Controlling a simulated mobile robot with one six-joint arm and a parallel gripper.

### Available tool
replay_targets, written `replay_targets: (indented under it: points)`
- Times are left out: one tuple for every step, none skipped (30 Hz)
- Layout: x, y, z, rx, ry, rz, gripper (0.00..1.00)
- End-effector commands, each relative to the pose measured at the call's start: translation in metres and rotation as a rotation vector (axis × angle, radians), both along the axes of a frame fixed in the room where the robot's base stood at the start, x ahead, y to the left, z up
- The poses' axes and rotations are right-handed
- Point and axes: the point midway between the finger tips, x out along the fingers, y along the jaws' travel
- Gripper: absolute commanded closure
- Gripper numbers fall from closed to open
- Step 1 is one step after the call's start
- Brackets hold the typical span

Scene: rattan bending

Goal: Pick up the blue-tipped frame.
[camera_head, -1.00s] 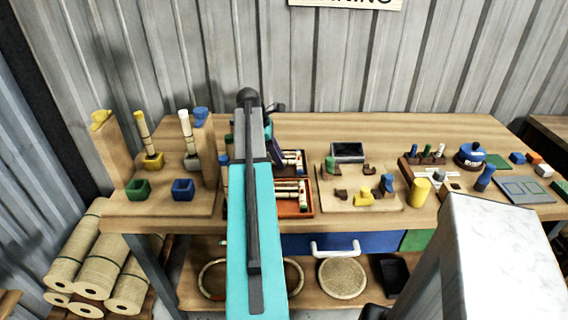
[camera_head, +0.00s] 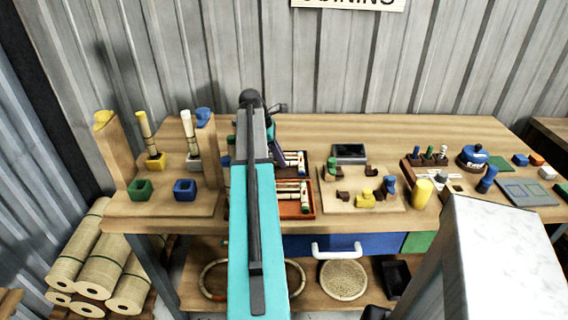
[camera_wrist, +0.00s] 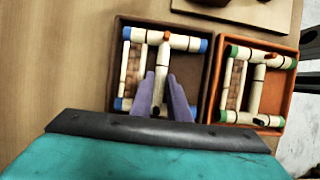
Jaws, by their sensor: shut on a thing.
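The blue-tipped frame (camera_wrist: 137,62) shows in the wrist view, pale rods with blue ends and a brown woven strip, in the left, dark brown tray (camera_wrist: 116,72). My gripper (camera_wrist: 164,84) has its two purple fingers over the frame's middle, shut on its central rod. Whether the frame is off the tray floor I cannot tell. In the head view my arm partly hides the frame (camera_head: 294,160) and its tray.
A green-tipped frame (camera_wrist: 255,90) lies in an orange tray (camera_wrist: 284,100) just to the right in the wrist view. In the head view, a peg stand (camera_head: 128,203) is left of my arm and a board with small blocks (camera_head: 333,200) is right.

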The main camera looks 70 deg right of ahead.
Motion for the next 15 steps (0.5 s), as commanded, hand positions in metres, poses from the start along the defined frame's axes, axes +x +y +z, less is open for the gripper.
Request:
replay_targets:
  points:
    - [0.0,0.0,0.0,0.0,0.0,0.0,1.0]
    - [0.0,0.0,0.001,0.0,0.0,0.0,1.0]
    - [0.0,0.0,0.001,0.0,0.0,0.0,1.0]
    - [0.0,0.0,0.002,0.0,0.0,-0.001,1.0]
    - [0.0,0.0,0.003,0.0,0.0,-0.001,1.0]
    - [0.0,0.0,0.005,0.0,0.0,-0.001,1.0]
    - [0.0,0.0,0.006,0.0,0.0,-0.001,1.0]
    - [0.0,0.0,0.008,0.0,0.0,-0.001,1.0]
    - [0.0,-0.001,0.011,0.0,0.0,-0.001,1.0]
    - [0.0,-0.001,0.014,-0.001,0.0,-0.001,1.0]
    - [0.0,-0.001,0.017,-0.001,0.0,-0.001,1.0]
    - [0.0,-0.001,0.021,-0.002,-0.001,0.0,1.0]
    - [0.0,-0.001,0.025,-0.002,-0.001,0.0,1.0]
    - [0.0,-0.001,0.028,-0.002,-0.001,0.0,1.0]
    - [0.0,-0.001,0.033,-0.001,0.0,-0.001,1.0]
